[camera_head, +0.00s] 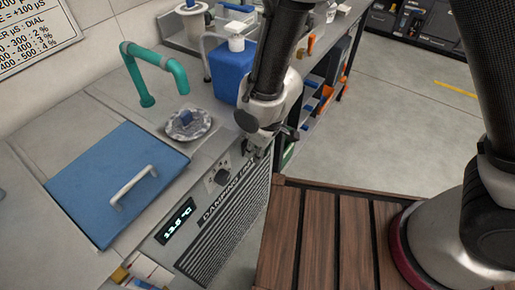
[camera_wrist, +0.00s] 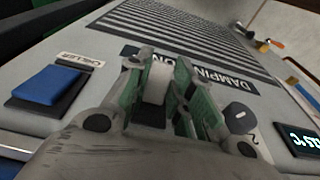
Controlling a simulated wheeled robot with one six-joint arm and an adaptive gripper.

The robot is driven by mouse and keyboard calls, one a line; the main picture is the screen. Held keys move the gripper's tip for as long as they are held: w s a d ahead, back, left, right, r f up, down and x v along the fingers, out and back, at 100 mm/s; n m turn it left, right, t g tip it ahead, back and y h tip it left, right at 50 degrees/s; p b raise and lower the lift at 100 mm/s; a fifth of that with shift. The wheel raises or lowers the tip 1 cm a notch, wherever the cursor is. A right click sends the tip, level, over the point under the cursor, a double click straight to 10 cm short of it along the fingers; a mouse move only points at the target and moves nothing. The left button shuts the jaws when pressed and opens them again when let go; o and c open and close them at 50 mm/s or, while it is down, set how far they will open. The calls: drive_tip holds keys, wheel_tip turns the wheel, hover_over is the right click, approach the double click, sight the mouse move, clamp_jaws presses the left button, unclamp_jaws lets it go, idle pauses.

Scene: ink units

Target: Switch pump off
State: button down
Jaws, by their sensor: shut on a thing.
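The unit's front panel (camera_head: 160,246) carries a "DAMPING UNIT" label, a dark dial (camera_head: 218,178) and a lit display (camera_head: 175,221). My gripper (camera_head: 258,143) is at the far end of this panel. In the wrist view, my gripper's green-padded fingers (camera_wrist: 160,92) are shut around a small pale part (camera_wrist: 157,83) at the panel. The fingers hide most of this part, so I cannot tell its setting. A blue rocker switch (camera_wrist: 50,86) labelled "CHILLER" is to the left of the fingers. The dial (camera_wrist: 238,116) is to their right. No pump label is readable.
A blue lid (camera_head: 110,185) with a white handle covers the unit's near top. A blue container (camera_head: 230,72) stands close to my arm. Floor (camera_head: 385,115) is clear at right.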

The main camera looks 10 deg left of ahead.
idle(0.3)
drive_tip(key=c, duration=1.2)
unclamp_jaws()
drive_tip(key=shift+c, duration=0.2)
drive_tip(key=v, duration=1.2)
drive_tip(key=shift+s, duration=0.1)
